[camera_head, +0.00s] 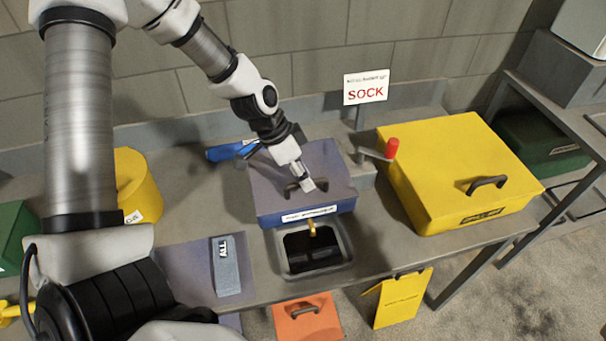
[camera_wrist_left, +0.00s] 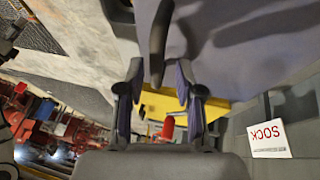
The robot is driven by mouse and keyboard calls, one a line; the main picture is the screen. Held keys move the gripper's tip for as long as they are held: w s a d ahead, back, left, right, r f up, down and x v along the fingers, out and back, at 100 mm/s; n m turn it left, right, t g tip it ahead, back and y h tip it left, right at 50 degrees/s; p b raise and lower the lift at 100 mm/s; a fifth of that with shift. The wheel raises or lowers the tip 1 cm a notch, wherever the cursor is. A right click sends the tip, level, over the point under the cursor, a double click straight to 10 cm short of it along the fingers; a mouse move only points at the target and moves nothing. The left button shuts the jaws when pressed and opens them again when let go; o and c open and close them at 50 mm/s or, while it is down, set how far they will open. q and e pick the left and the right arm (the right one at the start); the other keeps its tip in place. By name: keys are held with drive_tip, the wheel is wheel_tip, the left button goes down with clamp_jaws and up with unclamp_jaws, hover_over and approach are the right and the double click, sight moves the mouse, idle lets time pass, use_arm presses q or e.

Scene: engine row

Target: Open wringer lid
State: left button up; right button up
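A blue-purple box (camera_head: 265,190), its label too small to read, appears to be the wringer. Its lid is shut and has a dark bar handle (camera_head: 293,187) on top. A crank with a red knob (camera_head: 392,147) is on its right side. My left gripper (camera_head: 307,184) is over the lid at the handle. In the left wrist view the fingers (camera_wrist_left: 159,98) are apart and the end of the handle (camera_wrist_left: 157,45) shows between and ahead of them. Whether they touch it is unclear. My right gripper is not in view.
A yellow box (camera_head: 440,165) with a handle stands to the right. A brass spout (camera_head: 312,229) is over a dark basin (camera_head: 341,262) in front. A SOCK sign (camera_head: 366,87) stands behind. A grey block (camera_head: 226,267) and a yellow container (camera_head: 137,180) are to the left.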

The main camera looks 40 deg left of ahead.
use_arm(q)
drive_tip(key=shift+s+r, duration=0.25)
drive_tip(key=shift+s, duration=0.25)
clamp_jaws()
drive_tip(key=shift+w+a+f, duration=0.1)
drive_tip(key=shift+w+f, duration=0.05)
drive_tip(key=shift+w, duration=0.05)
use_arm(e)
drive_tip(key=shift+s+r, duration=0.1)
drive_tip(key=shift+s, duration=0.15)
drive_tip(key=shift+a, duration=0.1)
